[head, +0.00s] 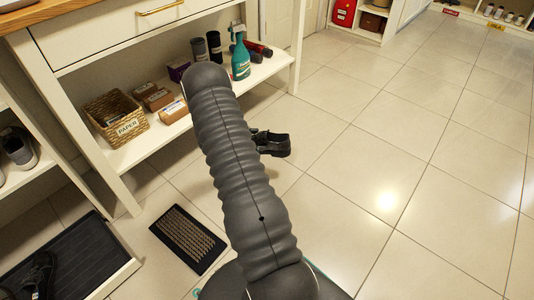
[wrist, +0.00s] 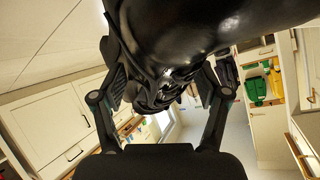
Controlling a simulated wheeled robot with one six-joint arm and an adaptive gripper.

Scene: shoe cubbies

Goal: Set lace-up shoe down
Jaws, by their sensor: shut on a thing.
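The black lace-up shoe (head: 272,143) shows just right of my arm in the head view, with its toe to the right. My arm hides its left part. In the wrist view the shoe (wrist: 200,30) is large and dark across the top, with its laces between the fingers. My gripper (wrist: 163,85) is shut on it, one finger on each side. My gripper is mostly hidden behind my arm in the head view. I cannot tell how far the shoe is above the floor.
A white bench with a lower shelf (head: 150,150) stands at left, holding a wicker basket (head: 115,117), boxes and a green spray bottle (head: 240,58). A brush mat (head: 188,239) and a dark tray (head: 75,262) with a black shoe (head: 40,276) lie front left. Tiled floor at right is clear.

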